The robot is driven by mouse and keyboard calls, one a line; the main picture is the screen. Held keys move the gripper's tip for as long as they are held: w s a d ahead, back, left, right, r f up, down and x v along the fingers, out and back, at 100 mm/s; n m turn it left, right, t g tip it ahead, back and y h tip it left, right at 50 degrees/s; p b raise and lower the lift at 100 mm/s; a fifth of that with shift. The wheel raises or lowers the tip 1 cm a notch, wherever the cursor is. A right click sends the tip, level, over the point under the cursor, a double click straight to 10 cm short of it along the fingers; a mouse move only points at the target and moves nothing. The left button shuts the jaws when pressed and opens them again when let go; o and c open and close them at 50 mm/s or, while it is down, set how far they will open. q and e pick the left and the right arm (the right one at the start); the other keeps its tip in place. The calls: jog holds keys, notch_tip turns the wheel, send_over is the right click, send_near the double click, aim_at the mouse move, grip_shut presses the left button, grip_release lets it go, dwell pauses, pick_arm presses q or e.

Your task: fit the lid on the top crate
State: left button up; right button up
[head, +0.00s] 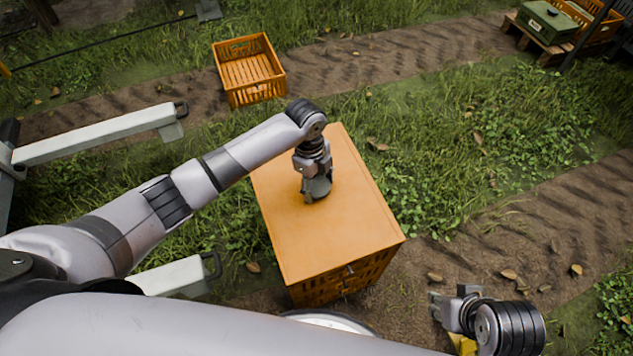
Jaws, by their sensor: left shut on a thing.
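An orange lid (326,231) lies over the top of an orange slatted crate (345,283) in the middle of the head view. It covers the crate's opening, so the inside is hidden. Whether its edges sit fully down all round I cannot tell. My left gripper (316,191) points down onto the middle of the lid and is shut on it, with its fingertips partly hidden by the gripper body. My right gripper (441,304) is at the lower right, apart from the crate and lid; its fingers are too unclear to tell open from shut.
An empty orange crate (250,72) stands on the dirt track behind. A green box (548,22) and another orange crate (597,20) sit on a wooden pallet (541,43) at the far right. Grass and bare dirt to the right are clear apart from leaves.

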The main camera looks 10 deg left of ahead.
pick_arm(q)
jog(key=shift+f, duration=0.4)
jog(key=o, duration=1.1)
jog(key=shift+o, duration=0.2)
